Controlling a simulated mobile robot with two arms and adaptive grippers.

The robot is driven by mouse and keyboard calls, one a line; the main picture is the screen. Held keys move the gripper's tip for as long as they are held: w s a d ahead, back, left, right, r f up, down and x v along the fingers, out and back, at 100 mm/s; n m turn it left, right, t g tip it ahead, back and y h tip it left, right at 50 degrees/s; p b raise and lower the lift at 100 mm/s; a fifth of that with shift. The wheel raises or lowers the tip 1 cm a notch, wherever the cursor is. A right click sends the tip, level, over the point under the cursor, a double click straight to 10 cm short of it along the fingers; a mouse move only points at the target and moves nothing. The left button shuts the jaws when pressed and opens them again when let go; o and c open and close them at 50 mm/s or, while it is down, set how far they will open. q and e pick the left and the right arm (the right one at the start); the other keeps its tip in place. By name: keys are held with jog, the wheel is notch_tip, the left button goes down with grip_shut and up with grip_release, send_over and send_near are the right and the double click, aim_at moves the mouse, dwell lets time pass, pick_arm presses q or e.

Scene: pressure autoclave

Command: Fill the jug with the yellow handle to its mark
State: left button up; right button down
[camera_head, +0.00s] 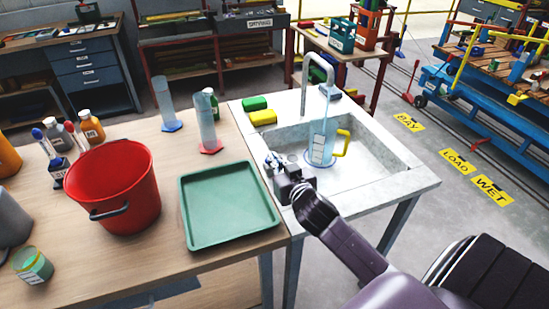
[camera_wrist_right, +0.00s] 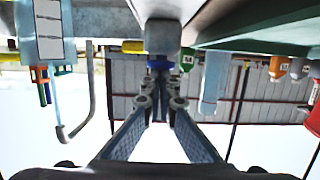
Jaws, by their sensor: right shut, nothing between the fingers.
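The clear jug with the yellow handle (camera_head: 342,143) stands upright in the sink (camera_head: 375,176), below the curved tap (camera_head: 319,62). A thin pale stream appears to run from the spout into it. The jug looks bluish, with a white scale label on its side; I cannot read its level against the mark. It also shows upside down in the right wrist view (camera_wrist_right: 48,32). My right gripper (camera_head: 272,160) is shut and empty at the sink's left rim, left of the jug and apart from it. In the wrist view its fingertips (camera_wrist_right: 160,80) are near a grey block (camera_wrist_right: 163,36). My left gripper is not in view.
A green tray (camera_head: 230,205) and red bucket (camera_head: 113,185) stand on the wooden table left of the sink. Two tall cylinders (camera_head: 205,124) stand behind the tray. Green and yellow sponges (camera_head: 262,118) lie on the sink's back-left rim. The sink's right side is clear.

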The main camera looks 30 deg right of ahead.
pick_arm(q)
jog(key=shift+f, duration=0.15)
pick_arm(e)
jog(key=shift+s+a+f, duration=0.1)
jog(key=shift+s+f, duration=0.05)
jog(key=shift+f, duration=0.35)
jog(key=shift+s+a+f, duration=0.1)
jog(key=shift+f, duration=0.35)
dwell(0.7)
dwell(1.0)
jog(key=shift+w+d+r+p, duration=0.1)
jog(key=shift+r+p, duration=0.55)
jog(key=shift+p, duration=0.05)
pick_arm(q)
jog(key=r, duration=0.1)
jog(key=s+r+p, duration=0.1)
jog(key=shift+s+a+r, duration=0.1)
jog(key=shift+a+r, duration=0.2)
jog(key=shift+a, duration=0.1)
pick_arm(e)
jog(key=s+a+r, duration=0.2)
jog(key=s+r, duration=0.4)
jog(key=s, duration=0.3)
jog(key=shift+s+r, duration=0.15)
jog(key=shift+r, duration=0.25)
